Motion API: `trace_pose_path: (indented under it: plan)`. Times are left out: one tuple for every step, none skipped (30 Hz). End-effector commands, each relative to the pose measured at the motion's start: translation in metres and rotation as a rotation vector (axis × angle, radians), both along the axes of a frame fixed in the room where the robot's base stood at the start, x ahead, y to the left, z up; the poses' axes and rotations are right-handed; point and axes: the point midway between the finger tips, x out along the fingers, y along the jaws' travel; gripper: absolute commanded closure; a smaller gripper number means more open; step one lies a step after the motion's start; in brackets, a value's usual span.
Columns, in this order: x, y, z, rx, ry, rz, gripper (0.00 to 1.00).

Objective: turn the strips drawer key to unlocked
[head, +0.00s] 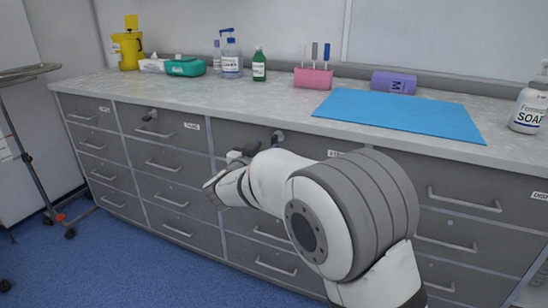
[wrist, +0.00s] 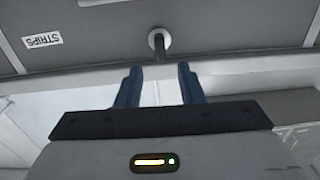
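The strips drawer key (wrist: 160,47) is a dark, narrow piece in a round silver lock on the grey drawer front. The STRIPS label (wrist: 42,41) appears upside down to its left in the wrist view. My gripper (wrist: 159,70) is open, its two blue-grey fingers apart and empty. The key lies just beyond the fingertips, lined up with the gap; I see no contact. In the head view the lock (head: 278,136) shows at the top of the drawer, just behind my gripper (head: 240,153). My arm hides much of that drawer front.
Another key (head: 152,115) sits in a drawer lock further left. The counter (head: 290,103) above holds a blue mat (head: 400,113), a pink holder (head: 313,78), bottles and a soap bottle (head: 528,108). Drawer handles (head: 464,200) stick out.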

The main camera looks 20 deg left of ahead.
Motion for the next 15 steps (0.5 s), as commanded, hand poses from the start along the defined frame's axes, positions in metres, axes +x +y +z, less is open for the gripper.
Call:
trace_pose_path:
  plan:
    - [-0.001,0.003,-0.007,-0.003,-0.005,-0.012,0.65]
    - [-0.001,0.004,-0.008,-0.004,-0.006,-0.018,0.65]
    - [0.001,0.004,-0.009,-0.006,-0.007,-0.023,0.65]
    - [0.004,0.004,-0.009,-0.006,-0.008,-0.026,0.65]
    - [0.008,0.003,-0.009,-0.007,-0.007,-0.027,0.65]
    - [0.013,0.002,-0.008,-0.006,-0.009,-0.028,0.65]
    - [0.018,0.001,-0.008,-0.006,-0.009,-0.028,0.65]
    - [0.023,0.001,-0.009,-0.006,-0.009,-0.028,0.65]
    - [0.030,0.001,-0.009,-0.006,-0.009,-0.026,0.65]
    - [0.035,0.000,-0.009,-0.006,-0.009,-0.027,0.65]
    - [0.040,0.000,-0.009,-0.006,-0.009,-0.027,0.65]
    - [0.047,-0.001,-0.009,-0.006,-0.009,-0.026,0.65]
    - [0.051,-0.001,-0.009,-0.006,-0.009,-0.025,0.65]
    - [0.055,-0.001,-0.009,-0.006,-0.009,-0.025,0.65]
    - [0.060,-0.001,-0.009,-0.006,-0.008,-0.025,0.65]
